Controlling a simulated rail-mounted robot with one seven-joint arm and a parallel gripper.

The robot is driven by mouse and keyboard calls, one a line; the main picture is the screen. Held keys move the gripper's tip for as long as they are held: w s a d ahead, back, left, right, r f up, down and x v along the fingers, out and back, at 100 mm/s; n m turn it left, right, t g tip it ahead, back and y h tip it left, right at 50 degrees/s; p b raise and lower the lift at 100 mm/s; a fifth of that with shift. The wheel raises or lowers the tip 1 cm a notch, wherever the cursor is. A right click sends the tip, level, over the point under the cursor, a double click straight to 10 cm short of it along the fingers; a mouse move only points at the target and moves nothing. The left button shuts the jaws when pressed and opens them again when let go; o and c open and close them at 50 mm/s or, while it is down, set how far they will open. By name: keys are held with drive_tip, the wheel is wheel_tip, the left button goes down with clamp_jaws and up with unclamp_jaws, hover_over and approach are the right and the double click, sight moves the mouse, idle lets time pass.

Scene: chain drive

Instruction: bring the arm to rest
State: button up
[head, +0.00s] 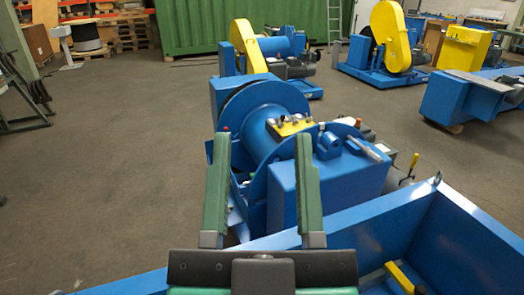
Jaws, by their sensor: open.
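My gripper (263,140) shows in the head view, its dark base at the bottom centre. Its two green-padded fingers stand well apart and point away from the camera. The gripper is open, with nothing held between the fingers. Behind them in the picture is a blue winch-like machine (330,185) with a large drum and a small yellow control panel. I cannot tell the exact distance from the fingers to it. No chain or sprocket can be made out.
A blue trough-like frame (395,228) spans the lower right. More blue machines with yellow guards (389,35) stand further back. A green container wall (190,25) is at the back. The grey floor (110,150) on the left is mostly clear.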

wheel_tip(320, 180, up, 40)
drive_tip(key=p, duration=3.9)
drive_tip(key=shift+a+f+y, duration=0.15)
drive_tip(key=shift+a+y, duration=0.15)
drive_tip(key=shift+y, duration=0.1)
